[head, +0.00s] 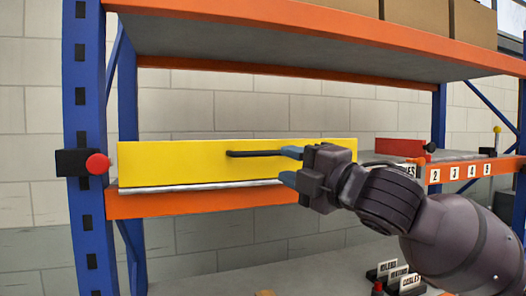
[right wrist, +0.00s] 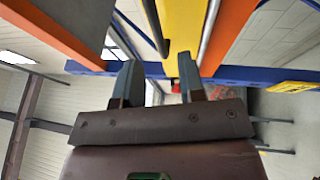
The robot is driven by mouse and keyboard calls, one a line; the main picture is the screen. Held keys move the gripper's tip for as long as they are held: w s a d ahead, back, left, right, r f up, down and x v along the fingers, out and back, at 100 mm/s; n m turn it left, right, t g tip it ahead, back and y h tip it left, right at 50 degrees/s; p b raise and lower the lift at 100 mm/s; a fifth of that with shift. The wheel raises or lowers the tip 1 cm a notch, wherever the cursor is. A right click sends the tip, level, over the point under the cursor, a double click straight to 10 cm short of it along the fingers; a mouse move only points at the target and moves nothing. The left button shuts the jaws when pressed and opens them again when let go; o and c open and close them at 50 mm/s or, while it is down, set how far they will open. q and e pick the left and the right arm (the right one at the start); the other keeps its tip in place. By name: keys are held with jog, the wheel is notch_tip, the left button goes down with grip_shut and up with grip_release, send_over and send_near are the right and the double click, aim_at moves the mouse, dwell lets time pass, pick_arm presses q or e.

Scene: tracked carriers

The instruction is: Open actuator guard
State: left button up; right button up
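The actuator guard is a long yellow panel (head: 190,160) on the orange middle beam of the rack. A black bar handle (head: 252,153) stands out from its face, and its right end is hidden behind my gripper. My right gripper (head: 289,165) is at the right part of the handle, its two blue fingers apart, one above the other. In the right wrist view the open fingers (right wrist: 158,62) point at the yellow guard (right wrist: 184,25), and the handle (right wrist: 152,25) lies ahead, toward the left finger. I cannot tell if they touch. My left gripper is not in view.
A black box with a red knob (head: 97,164) is on the blue left post (head: 84,110). A red block (head: 400,148) and numbered labels (head: 450,173) are on the shelf at right. Label stands (head: 398,278) are on the lower shelf, below my right arm. Cartons (head: 415,14) stand on top.

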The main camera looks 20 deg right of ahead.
aim_at(266, 154)
jog(key=p+x, duration=0.1)
jog(key=x, duration=0.6)
jog(key=shift+a+r+p, duration=0.15)
jog(key=shift+p, duration=0.2)
grip_shut()
